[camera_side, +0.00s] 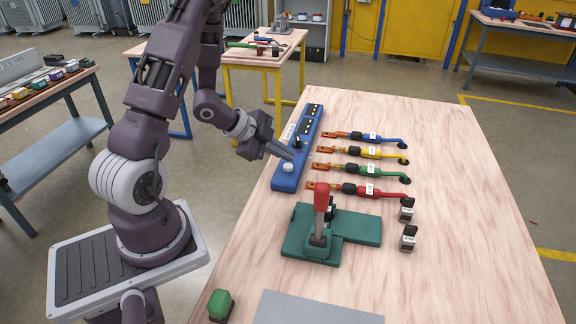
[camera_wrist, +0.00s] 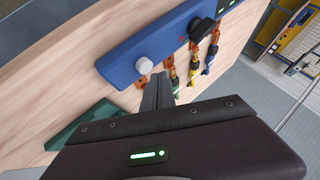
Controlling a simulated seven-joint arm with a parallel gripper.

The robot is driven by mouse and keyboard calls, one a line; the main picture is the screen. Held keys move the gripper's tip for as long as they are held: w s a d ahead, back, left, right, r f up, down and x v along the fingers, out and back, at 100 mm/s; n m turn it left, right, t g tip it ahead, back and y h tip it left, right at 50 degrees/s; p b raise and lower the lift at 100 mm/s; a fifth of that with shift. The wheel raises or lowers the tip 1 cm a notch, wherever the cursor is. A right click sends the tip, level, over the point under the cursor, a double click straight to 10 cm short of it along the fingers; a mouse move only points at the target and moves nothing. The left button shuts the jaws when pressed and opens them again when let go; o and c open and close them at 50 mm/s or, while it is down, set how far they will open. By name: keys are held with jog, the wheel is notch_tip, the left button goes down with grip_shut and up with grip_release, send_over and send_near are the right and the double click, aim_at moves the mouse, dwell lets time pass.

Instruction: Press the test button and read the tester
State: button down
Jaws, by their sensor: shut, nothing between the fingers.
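The tester is a long blue box (camera_side: 285,181) lying along the left edge of the table. A round white button (camera_side: 288,168) stands on its near end, and a black knob (camera_side: 297,143) is further along. Dark panels with small light marks (camera_side: 307,124) are at its far end, too small to read. My gripper (camera_side: 290,157) is shut and empty, its tips just above the box near the white button. In the wrist view the fingers (camera_wrist: 158,88) point past the button (camera_wrist: 144,65), which stands to their upper left; I cannot tell whether they touch the tester.
Blue, yellow, green and red cables (camera_side: 371,190) with copper lugs lie right of the tester. A green fixture (camera_side: 361,229) with a red-handled lever (camera_side: 321,198) stands nearer. Two small dark-topped blocks (camera_side: 408,238) are at right. A green button (camera_side: 220,304) and grey plate (camera_side: 315,309) are at the front.

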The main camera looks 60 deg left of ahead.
jog(key=shift+r, duration=0.1)
jog(key=shift+r, duration=2.45)
jog(key=shift+w+r, duration=0.1)
notch_tip(320, 180, up, 6)
jog(key=w+n+y, duration=0.2)
jog(key=y, duration=0.1)
notch_tip(320, 180, up, 5)
jog(key=n+y, duration=0.2)
send_over(285, 166)
jog(key=s+d+r+n, duration=0.3)
jog(key=d, duration=0.1)
jog(key=s+d+r+n+g+h, duration=0.1)
jog(key=s+d+n+g+h, duration=0.2)
jog(key=s+d, duration=1.2)
jog(key=shift+s+r+n+h, duration=0.3)
jog(key=shift+s+r+n, duration=0.1)
jog(key=shift+s, duration=0.5)
